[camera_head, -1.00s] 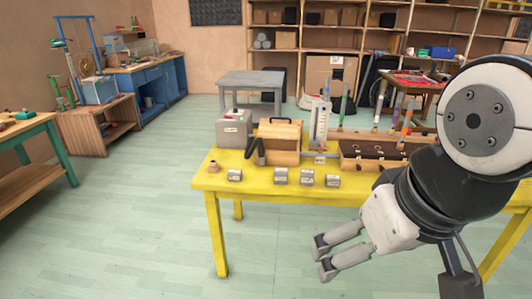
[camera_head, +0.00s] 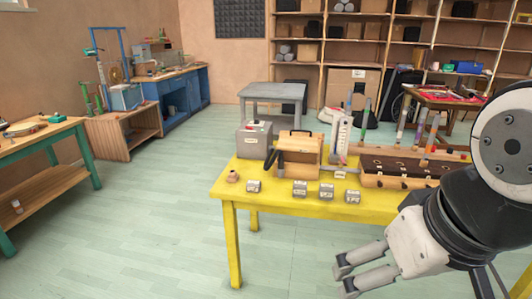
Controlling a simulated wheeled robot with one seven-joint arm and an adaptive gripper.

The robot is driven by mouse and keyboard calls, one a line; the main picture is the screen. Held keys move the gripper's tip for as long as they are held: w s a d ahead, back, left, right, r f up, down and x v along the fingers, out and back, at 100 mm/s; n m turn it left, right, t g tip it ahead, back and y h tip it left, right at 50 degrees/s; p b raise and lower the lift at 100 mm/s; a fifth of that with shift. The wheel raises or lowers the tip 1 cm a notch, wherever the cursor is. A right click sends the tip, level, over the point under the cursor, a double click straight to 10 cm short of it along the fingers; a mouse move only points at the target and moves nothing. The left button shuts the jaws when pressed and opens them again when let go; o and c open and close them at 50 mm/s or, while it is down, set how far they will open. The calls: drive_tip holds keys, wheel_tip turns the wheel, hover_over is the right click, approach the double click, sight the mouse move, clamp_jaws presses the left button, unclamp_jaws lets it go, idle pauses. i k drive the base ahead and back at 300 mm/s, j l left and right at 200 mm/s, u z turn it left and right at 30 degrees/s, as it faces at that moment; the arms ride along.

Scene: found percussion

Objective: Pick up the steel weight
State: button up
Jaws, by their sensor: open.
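Several small grey metal-looking blocks with pale labels stand along the front of the yellow table (camera_head: 285,207). One block (camera_head: 254,186) is at the left, and others (camera_head: 300,188), (camera_head: 326,192) and (camera_head: 352,196) are farther right. I cannot read the labels, so I cannot tell which is the steel weight. My gripper (camera_head: 346,279) is open and empty. In the picture it hangs below the table's front edge, apart from the blocks, with its fingers pointing left.
A small pinkish-brown object (camera_head: 233,176) sits near the table's left corner. Behind the blocks are a grey box (camera_head: 254,140), a wooden box (camera_head: 299,157) and a long wooden rack (camera_head: 385,180) with coloured sticks. The floor to the left is clear.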

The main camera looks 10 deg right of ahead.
sight(299, 187)
drive_tip(key=i+l, duration=0.15)
drive_tip(key=i, duration=0.35)
drive_tip(key=i+l, duration=0.15)
drive_tip(key=i, duration=0.35)
drive_tip(key=i+l, duration=0.1)
drive_tip(key=i, duration=0.4)
